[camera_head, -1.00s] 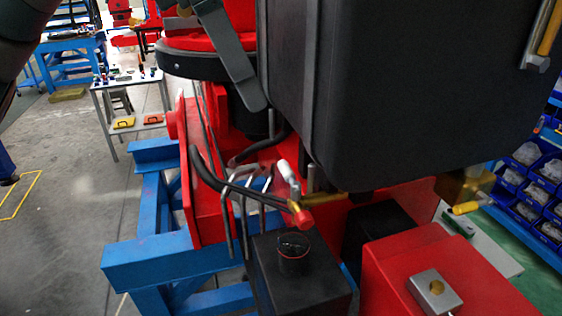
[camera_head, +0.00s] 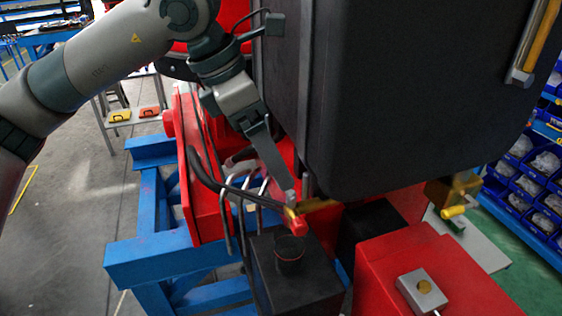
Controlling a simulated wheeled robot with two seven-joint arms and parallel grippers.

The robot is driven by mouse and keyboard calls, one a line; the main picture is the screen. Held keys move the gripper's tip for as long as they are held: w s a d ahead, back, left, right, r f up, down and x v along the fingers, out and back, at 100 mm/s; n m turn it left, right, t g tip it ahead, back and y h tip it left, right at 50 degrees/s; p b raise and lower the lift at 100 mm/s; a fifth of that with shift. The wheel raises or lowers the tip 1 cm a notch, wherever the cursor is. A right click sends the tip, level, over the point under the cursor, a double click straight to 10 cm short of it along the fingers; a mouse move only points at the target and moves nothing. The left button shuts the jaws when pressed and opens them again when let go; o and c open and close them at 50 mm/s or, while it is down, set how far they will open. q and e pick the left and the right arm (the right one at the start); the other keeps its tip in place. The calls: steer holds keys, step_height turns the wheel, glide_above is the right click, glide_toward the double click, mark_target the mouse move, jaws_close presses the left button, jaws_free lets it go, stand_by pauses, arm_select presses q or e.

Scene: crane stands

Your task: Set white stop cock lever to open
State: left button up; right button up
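My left arm comes in from the upper left, and its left gripper (camera_head: 281,180) points down at the stop cock. The stop cock shows as a brass body (camera_head: 320,206) with a red end (camera_head: 299,227), below the large dark box. The gripper's fingers overlap the spot of the white lever, so I cannot make the lever out. The fingers are seen edge-on; I cannot tell whether they are open, shut or touching the lever. My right gripper is not in view.
The large dark box (camera_head: 400,90) hangs close to the right of the gripper. Black hoses and bent metal rods (camera_head: 227,215) stand just left of the stop cock. A black block (camera_head: 295,280) and a red box (camera_head: 420,265) are below. A brass fitting with a yellow end (camera_head: 453,211) is at right.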

arm_select(q)
steer(key=shift+p+x, duration=1.05)
steer(key=shift+x, duration=1.8)
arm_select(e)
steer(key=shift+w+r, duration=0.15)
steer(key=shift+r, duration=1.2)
